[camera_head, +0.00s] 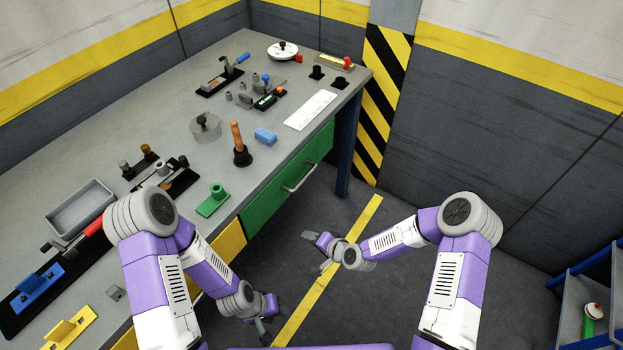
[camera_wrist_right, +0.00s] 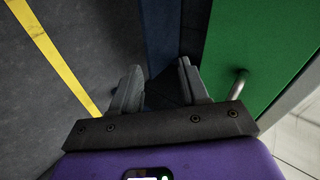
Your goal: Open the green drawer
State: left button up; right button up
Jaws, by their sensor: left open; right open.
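The green drawer (camera_head: 284,187) is in the front of the workbench, flush with it, with a silver bar handle (camera_head: 299,177) across its face. In the right wrist view, the green drawer front (camera_wrist_right: 252,42) fills the upper right and one end of the handle (camera_wrist_right: 238,84) shows just right of the fingers. My right gripper (camera_head: 313,249) is open and empty, in front of the bench and apart from the handle; it also shows in the right wrist view (camera_wrist_right: 160,88). My left gripper (camera_head: 264,325) is low at the bottom middle, open, its fingers partly hard to see.
The workbench (camera_head: 110,135) carries several tools, a grey tray (camera_head: 82,207) and a plunger (camera_head: 240,145). A yellow drawer (camera_head: 232,241) is left of the green one. A blue bench leg (camera_head: 346,150) stands at its right end. The floor (camera_head: 400,285) in front is clear.

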aim_at(304, 178)
jog(key=w+d+r+m+t+b, duration=0.1)
jog(key=w+r+m+t, duration=0.45)
jog(key=w, duration=0.75)
jog(key=shift+n+t+y, duration=0.4)
jog(key=shift+n+t, duration=0.05)
jog(key=shift+n, duration=0.1)
jog(key=shift+w+a+r+b, duration=0.2)
jog(key=shift+w+a+b, duration=0.3)
jog(key=shift+w, duration=0.55)
jog(key=shift+w+a+r+b, duration=0.2)
jog(key=shift+w+a, duration=0.45)
jog(key=shift+w, duration=0.45)
jog(key=shift+w+a+r+b, duration=0.3)
jog(key=shift+w+a, duration=0.3)
jog(key=shift+w, duration=0.45)
grip_shut()
